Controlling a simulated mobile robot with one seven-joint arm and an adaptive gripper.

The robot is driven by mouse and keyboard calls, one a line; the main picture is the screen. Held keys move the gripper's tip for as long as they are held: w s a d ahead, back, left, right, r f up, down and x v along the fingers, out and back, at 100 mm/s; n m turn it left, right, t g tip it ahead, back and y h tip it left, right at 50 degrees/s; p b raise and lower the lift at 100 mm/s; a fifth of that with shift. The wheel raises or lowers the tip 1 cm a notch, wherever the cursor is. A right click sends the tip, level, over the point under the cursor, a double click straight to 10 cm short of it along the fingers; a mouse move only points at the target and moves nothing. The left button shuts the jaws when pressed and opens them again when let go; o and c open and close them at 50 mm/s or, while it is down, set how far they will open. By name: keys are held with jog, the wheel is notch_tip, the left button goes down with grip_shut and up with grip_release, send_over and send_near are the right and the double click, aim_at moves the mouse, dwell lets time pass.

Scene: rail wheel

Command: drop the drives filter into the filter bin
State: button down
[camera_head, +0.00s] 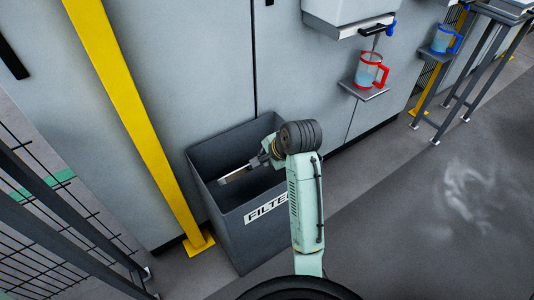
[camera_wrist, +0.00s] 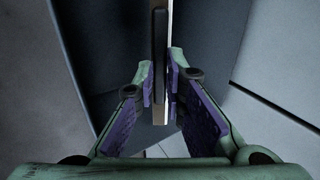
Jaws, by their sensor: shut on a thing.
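The filter bin (camera_head: 235,222) is an open-topped dark grey box with a white label that reads "FILTE", the rest hidden behind my arm. My gripper (camera_head: 262,160) is over the bin's opening. It is shut on the drives filter (camera_head: 237,174), a thin flat panel seen nearly edge-on, with a pale edge. In the wrist view the filter (camera_wrist: 161,50) stands edge-on between the two purple-padded fingers (camera_wrist: 160,85) and reaches up out of the picture. The bin's grey walls (camera_wrist: 215,40) surround it there. The bin's floor is mostly hidden in the head view.
A yellow post (camera_head: 130,100) stands left of the bin, and a wire fence (camera_head: 60,220) is farther left. Grey cabinets (camera_head: 190,60) rise behind. A red-handled jug (camera_head: 368,72) sits on a small shelf at right. The floor at right (camera_head: 420,220) is clear.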

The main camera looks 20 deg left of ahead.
jog(key=shift+f+b, duration=0.8)
jog(key=shift+f, duration=1.35)
jog(key=c, duration=1.6)
grip_release()
jog(key=shift+r, duration=0.1)
jog(key=shift+v, duration=5.95)
